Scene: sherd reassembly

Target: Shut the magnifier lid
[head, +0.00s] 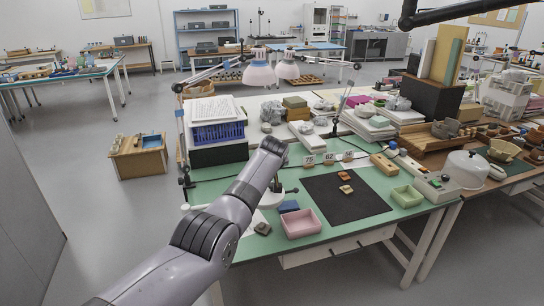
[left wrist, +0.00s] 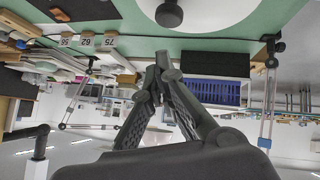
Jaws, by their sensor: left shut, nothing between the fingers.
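A round white piece (head: 272,198) stands on the green table by my left gripper, mostly hidden behind my arm. In the left wrist view a pale disc (left wrist: 225,12) with a dark round knob-like part (left wrist: 169,14) lies beyond the fingertips. It may be the magnifier, but I cannot tell whether a lid there is open or shut. My left gripper (head: 276,185) points down over the table, partly hidden by its own arm. In the left wrist view its fingertips (left wrist: 160,66) meet, with nothing between them and apart from the disc. My right gripper is not in view.
A pink tray (head: 302,224) and a black mat (head: 345,207) with small sherds lie to the right. A blue crate (head: 217,132) stands behind left. Two lamps (head: 260,74) hang over the table's back. A green tray (head: 407,196) sits farther right.

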